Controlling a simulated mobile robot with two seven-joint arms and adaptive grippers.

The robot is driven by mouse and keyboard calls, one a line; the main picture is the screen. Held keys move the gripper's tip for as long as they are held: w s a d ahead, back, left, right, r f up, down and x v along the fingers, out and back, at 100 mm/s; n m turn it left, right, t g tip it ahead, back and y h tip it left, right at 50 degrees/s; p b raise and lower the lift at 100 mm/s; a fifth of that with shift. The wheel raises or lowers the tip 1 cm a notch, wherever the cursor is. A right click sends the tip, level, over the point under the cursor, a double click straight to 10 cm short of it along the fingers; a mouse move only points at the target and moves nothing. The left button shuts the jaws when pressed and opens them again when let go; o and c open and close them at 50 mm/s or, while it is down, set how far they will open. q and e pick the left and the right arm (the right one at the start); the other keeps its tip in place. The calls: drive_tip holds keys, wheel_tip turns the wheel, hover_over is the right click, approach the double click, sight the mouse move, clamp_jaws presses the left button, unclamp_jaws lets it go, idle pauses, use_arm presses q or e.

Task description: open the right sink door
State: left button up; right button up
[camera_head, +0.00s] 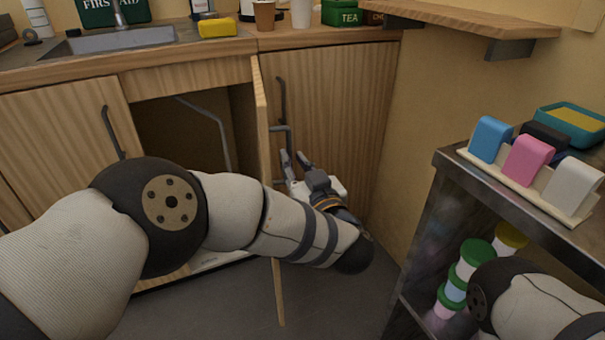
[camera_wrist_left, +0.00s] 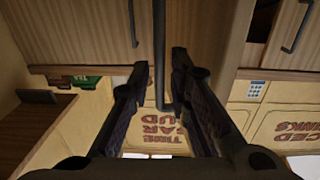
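The right sink door (camera_head: 261,135) stands open, seen almost edge-on in the head view, swung out from the sink cabinet. The dark cabinet inside with a grey pipe (camera_head: 213,118) shows to its left. The door's dark bar handle (camera_head: 288,142) is on its outer, right side. My left gripper (camera_head: 294,161) is on that side at the handle. In the left wrist view the handle (camera_wrist_left: 159,50) runs between the open fingers of my left gripper (camera_wrist_left: 157,78), with gaps showing. Whether a finger touches it cannot be told. My right gripper is not in view.
The left sink door (camera_head: 60,135) is shut. Another shut cabinet door (camera_head: 335,110) with its own handle (camera_head: 281,98) is close to the right. A dark shelf unit (camera_head: 435,205) stands at the right. Some floor (camera_head: 225,310) is clear below.

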use_arm(q)
drive_tip(key=v, duration=0.8)
drive_tip(key=shift+s, duration=0.1)
drive_tip(key=shift+c, duration=0.6)
